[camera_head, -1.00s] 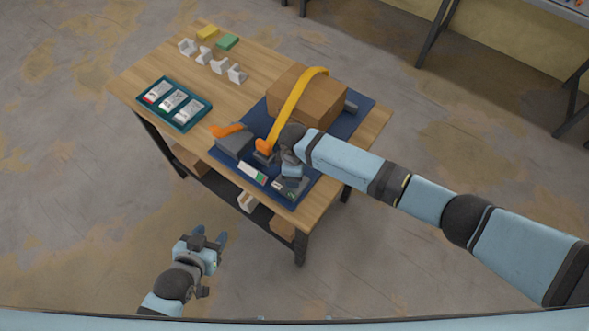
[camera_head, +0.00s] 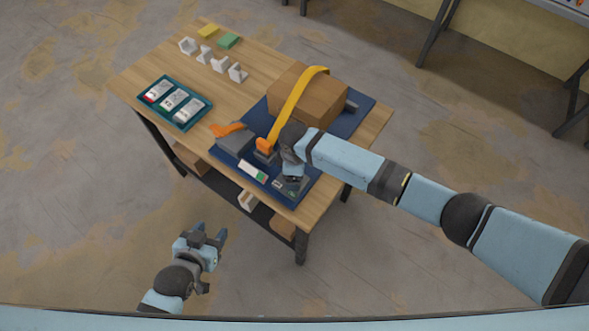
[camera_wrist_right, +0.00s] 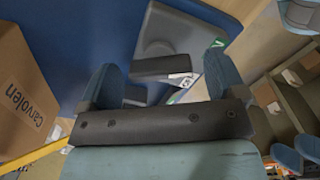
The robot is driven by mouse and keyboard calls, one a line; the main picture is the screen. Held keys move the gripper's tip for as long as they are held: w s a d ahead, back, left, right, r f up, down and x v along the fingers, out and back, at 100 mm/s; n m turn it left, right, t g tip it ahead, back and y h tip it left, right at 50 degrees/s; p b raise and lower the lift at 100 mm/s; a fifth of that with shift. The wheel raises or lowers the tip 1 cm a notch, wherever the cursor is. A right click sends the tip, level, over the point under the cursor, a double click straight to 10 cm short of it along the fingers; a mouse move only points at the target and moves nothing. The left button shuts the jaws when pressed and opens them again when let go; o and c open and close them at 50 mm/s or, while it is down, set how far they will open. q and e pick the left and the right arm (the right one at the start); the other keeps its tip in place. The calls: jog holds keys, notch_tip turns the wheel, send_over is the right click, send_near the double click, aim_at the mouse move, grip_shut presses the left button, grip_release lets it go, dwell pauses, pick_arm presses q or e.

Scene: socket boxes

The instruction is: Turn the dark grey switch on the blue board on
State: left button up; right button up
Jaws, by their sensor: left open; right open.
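The blue board (camera_head: 354,122) lies on the wooden table. In the right wrist view, a dark grey switch (camera_wrist_right: 168,42) with a black lever (camera_wrist_right: 160,67) sits near the edge of the blue board (camera_wrist_right: 95,35). My right gripper (camera_wrist_right: 163,85) is open, with one blue finger on each side in the picture and the lever ahead between them. I cannot tell whether it touches the lever. In the head view my right gripper (camera_head: 292,174) is low over the board's front corner and mostly hides the switch. My left gripper (camera_head: 209,233) is open and empty, in front of the table.
A cardboard box (camera_head: 304,98) under a yellow strap (camera_head: 296,103) stands on the board. A grey box with an orange handle (camera_head: 228,130) is at its left. A teal tray (camera_head: 205,113) and several white brackets (camera_head: 205,55) lie farther left.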

jog(key=shift+r, duration=0.15)
notch_tip(320, 180, up, 14)
jog(key=b, duration=0.1)
jog(key=shift+f, duration=0.2)
dwell(0.4)
